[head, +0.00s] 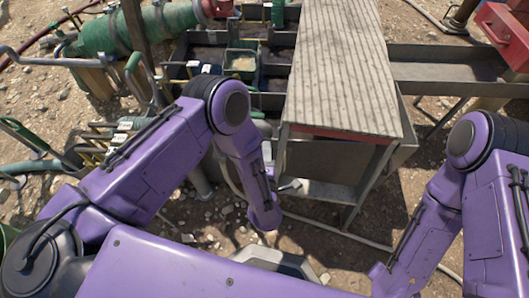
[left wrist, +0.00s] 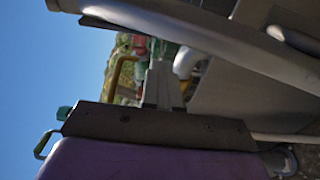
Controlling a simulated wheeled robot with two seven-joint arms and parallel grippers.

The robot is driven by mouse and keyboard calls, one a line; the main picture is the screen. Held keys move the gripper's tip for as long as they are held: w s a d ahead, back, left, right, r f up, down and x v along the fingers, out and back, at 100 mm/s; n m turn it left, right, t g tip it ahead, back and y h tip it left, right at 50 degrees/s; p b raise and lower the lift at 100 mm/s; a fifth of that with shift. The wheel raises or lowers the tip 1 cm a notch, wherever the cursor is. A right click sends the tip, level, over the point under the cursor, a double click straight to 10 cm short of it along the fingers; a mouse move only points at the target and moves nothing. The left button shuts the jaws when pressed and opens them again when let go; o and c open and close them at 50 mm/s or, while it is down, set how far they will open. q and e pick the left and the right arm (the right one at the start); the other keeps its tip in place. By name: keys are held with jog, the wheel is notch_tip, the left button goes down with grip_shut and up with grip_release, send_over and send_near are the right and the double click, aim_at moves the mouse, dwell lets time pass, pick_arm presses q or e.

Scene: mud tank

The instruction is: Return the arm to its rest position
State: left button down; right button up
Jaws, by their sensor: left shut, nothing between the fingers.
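My left arm (head: 140,165) comes in from the left of the head view, bends at a raised elbow and drops toward the ground in front of the wooden-topped bench. My left gripper (head: 291,186) shows small beside the forearm's lower end, near the bench's open front. In the left wrist view, the gripper (left wrist: 163,84) has its pale fingers together, with nothing between them. My right arm (head: 430,225) is folded at the right; its gripper is out of the picture.
A bench with a slatted wooden top (head: 345,65) stands close ahead of my left forearm. Dark tank compartments (head: 270,102) lie behind the elbow. A green pipe (head: 130,30) and valves are at the left. A hose (head: 335,232) crosses the stony ground.

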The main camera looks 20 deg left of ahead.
pick_arm(q)
jog(key=shift+v, duration=0.85)
jog(key=shift+a, duration=0.1)
jog(key=s+a+f+m+g+h, duration=0.2)
jog(key=s+a+f+m+g, duration=0.55)
jog(key=a+f+m, duration=0.35)
jog(key=s+a+m+g+y, duration=0.1)
jog(key=s+a+g, duration=0.35)
jog(key=s, duration=0.35)
jog(key=s+a+m+g, duration=0.25)
jog(key=s+a, duration=0.25)
jog(key=s, duration=0.3)
notch_tip(320, 180, up, 17)
jog(key=p, duration=1.6)
jog(key=shift+w+d+f+n+p, duration=0.2)
jog(key=shift+w+d+n+p, duration=0.05)
jog(key=shift+d+n+p, duration=0.1)
